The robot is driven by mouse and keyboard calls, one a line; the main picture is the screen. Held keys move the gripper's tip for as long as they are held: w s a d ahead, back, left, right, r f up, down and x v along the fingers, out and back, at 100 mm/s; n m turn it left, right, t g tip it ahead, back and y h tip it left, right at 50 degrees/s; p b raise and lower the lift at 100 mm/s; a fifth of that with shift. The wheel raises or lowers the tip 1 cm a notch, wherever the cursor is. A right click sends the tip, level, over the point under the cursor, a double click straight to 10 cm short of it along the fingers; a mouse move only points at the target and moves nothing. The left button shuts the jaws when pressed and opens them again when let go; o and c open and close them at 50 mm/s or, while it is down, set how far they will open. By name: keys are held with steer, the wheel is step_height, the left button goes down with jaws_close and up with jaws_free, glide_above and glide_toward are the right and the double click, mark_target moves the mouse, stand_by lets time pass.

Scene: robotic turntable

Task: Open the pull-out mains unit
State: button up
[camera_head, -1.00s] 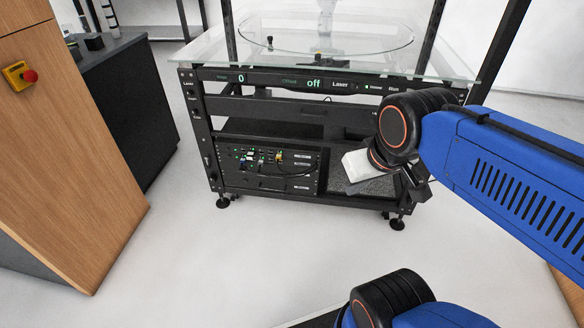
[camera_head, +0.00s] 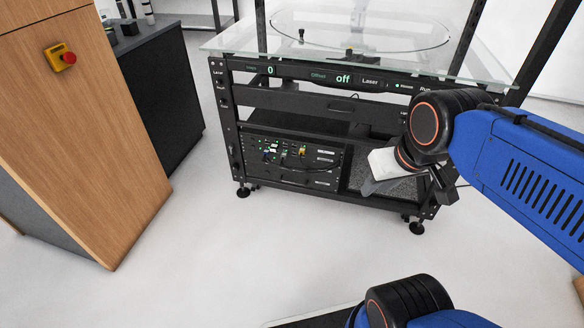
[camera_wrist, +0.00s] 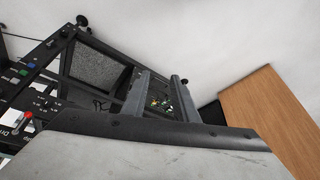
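The black rack unit (camera_head: 290,163) sits in the lower left bay of the turntable frame, with coloured plugs, cables and small labels on its front. I cannot tell which of its panels is the pull-out mains unit. No panel visibly stands out. My gripper (camera_head: 372,187) is in front of the lower right bay, to the right of the rack unit and apart from it. In the wrist view my gripper (camera_wrist: 161,76) has two grey fingers spread apart with nothing between them. The coloured plugs of the rack unit (camera_wrist: 160,102) show between and beyond the fingers.
The turntable frame (camera_head: 300,98) carries a glass top (camera_head: 235,42) and a display bar reading "0" and "off". A wooden cabinet (camera_head: 90,150) with a red emergency button (camera_head: 62,57) stands at left. The white floor in front of the frame is clear.

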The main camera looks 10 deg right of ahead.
steer(key=w+a+f+g+y, duration=0.65)
steer(key=w+a+f, duration=0.2)
steer(key=w, duration=0.25)
steer(key=w+a+f+m+t+y, duration=0.1)
steer(key=w+f+m+y, duration=0.1)
steer(key=w+f+y, duration=0.35)
steer(key=w+f+m+t+y, duration=0.1)
steer(key=w+f+t+y, duration=0.1)
steer(key=w, duration=0.7)
steer(key=w+d+f+m+t+h, duration=0.1)
steer(key=w+d+f+m+t, duration=0.3)
steer(key=f, duration=0.5)
steer(key=w+d+f+m+t+h, duration=0.1)
steer(key=w+d+f+m+t, duration=0.1)
steer(key=w+d+f+t, duration=0.5)
steer(key=w+d+f+m+t+h, duration=0.1)
steer(key=w+d+f+m, duration=0.2)
steer(key=f, duration=0.9)
steer(key=x, duration=1.7)
steer(key=shift+w+d+r, duration=0.25)
steer(key=shift+w+r, duration=0.05)
steer(key=shift+w, duration=0.1)
steer(key=shift+c, duration=0.2)
jaws_close()
